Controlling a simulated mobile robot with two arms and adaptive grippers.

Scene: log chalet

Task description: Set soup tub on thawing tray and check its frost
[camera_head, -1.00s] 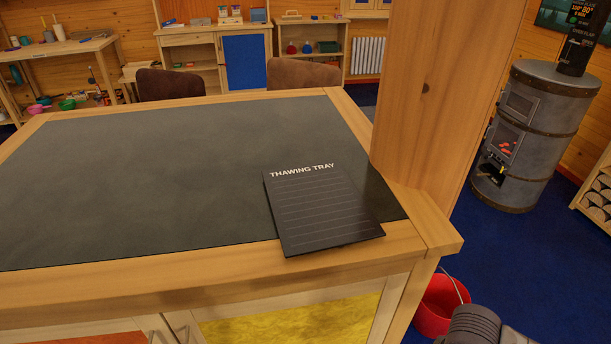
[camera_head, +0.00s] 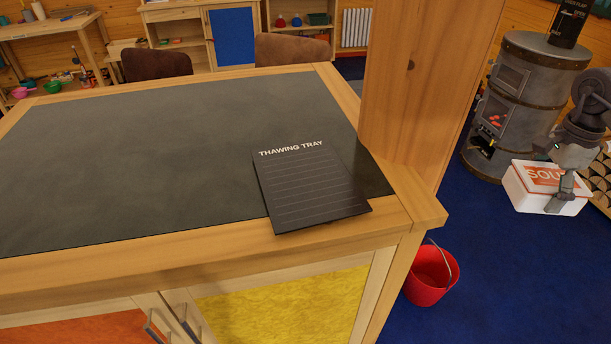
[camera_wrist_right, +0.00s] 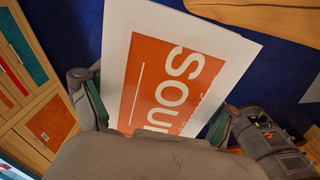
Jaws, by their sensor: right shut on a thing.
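The soup tub (camera_head: 524,186) is a white box with an orange "SOUP" label, at the right of the head view. My right gripper (camera_head: 562,180) is shut on it and holds it up to the right of the counter, apart from it. The tub's label (camera_wrist_right: 165,85) fills the middle of the right wrist view, between the two fingers. The thawing tray (camera_head: 309,188) is a flat dark ribbed plate lying on the counter's front right part, and nothing is on it. I cannot make out frost on the tub. My left gripper is not in view.
A thick wooden post (camera_head: 425,85) rises at the counter's right edge, between tray and stove. A grey stove (camera_head: 525,95) stands behind the tub. A red bucket (camera_head: 430,275) sits on the floor by the counter. The dark countertop (camera_head: 150,165) left of the tray is clear.

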